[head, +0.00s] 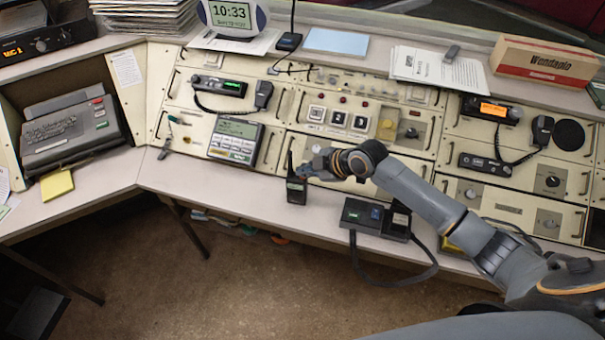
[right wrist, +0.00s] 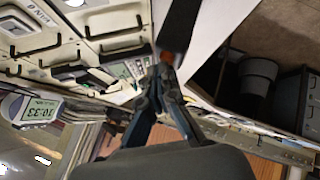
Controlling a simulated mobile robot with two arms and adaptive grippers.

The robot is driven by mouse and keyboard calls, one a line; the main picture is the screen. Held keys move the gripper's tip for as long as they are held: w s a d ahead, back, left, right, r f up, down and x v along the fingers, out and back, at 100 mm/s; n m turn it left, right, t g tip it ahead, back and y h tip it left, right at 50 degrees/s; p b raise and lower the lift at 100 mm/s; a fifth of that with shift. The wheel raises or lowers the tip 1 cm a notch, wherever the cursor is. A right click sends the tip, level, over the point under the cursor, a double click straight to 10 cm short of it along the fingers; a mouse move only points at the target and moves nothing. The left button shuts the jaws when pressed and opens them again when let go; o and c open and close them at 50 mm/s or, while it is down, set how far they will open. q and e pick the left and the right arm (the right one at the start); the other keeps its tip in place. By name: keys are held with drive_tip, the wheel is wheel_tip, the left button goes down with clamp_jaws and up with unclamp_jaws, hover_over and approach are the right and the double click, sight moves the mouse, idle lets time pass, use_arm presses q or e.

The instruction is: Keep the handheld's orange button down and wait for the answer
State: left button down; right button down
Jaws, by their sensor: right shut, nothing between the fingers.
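The handheld (head: 296,190) is a small black radio with a thin antenna, standing upright near the front edge of the desk, left of centre. In the right wrist view the handheld (right wrist: 179,28) is a dark body at the top. A bit of its orange button (right wrist: 167,57) shows right at my fingertips. My right gripper (head: 306,170) reaches in from the right and is shut and empty, its tips at the handheld's side. In the right wrist view the gripper (right wrist: 165,72) meets the orange spot. Whether the button is pressed down cannot be seen. My left gripper is out of view.
A black charger-like unit (head: 375,217) with a looped cable stands right of the handheld, below my right arm. Behind is the console panel (head: 270,148) with a keypad phone (head: 235,140) and corded microphones. The front desk strip left of the handheld is clear.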

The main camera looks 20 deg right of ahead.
sight(305, 179)
drive_tip(key=shift+r+p, duration=0.7)
drive_tip(key=shift+r, duration=0.15)
wheel_tip(305, 179, up, 5)
drive_tip(key=p, duration=0.4)
idle(0.4)
